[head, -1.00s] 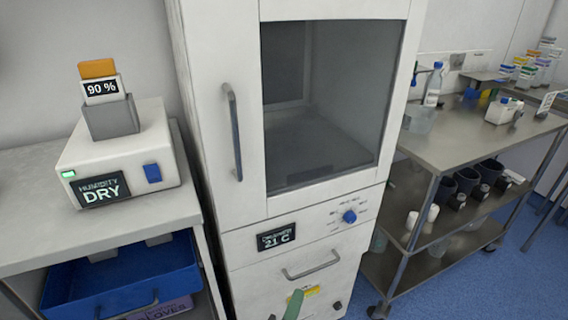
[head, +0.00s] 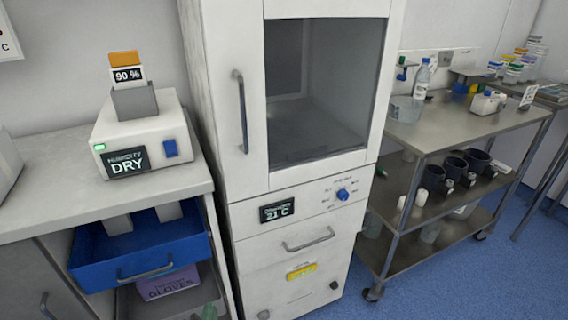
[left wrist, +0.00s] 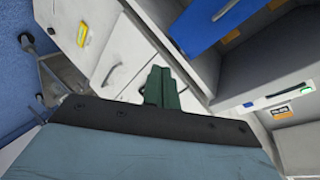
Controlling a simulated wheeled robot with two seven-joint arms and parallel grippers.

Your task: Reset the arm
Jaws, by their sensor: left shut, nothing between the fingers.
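My left gripper (head: 209,312) shows only as a small green tip at the bottom edge of the head view, in front of the shelf unit under the counter. In the left wrist view its green fingers (left wrist: 161,88) are together with nothing between them. They are apart from the cabinet and the drawer. The rest of my left arm is out of the head view. My right gripper is in neither view.
A tall white cabinet (head: 225,120) with a shut glass door stands in the middle. A blue drawer (head: 140,265) sticks out at the left, below a counter with a humidity box (head: 145,130). A metal cart (head: 470,125) stands at the right. Blue floor shows between.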

